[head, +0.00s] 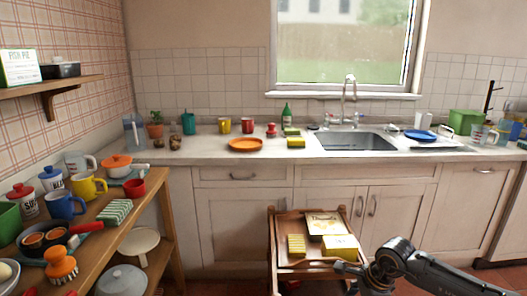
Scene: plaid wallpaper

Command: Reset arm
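My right arm comes in from the lower right of the head view. Its far end, where the gripper (346,268) appears, is in front of the wooden cart (283,225), low by its right side. The fingers are small and dark there, so I cannot tell whether they are open or shut, or whether they touch the cart. My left arm and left gripper are not in view.
The cart carries boxes (325,224) and yellow packs. A wooden table (140,212) at left is crowded with mugs, canisters and pans. Behind, the counter (210,150) holds an orange plate (246,144), cups and a sink (355,141). Floor shows left of the cart.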

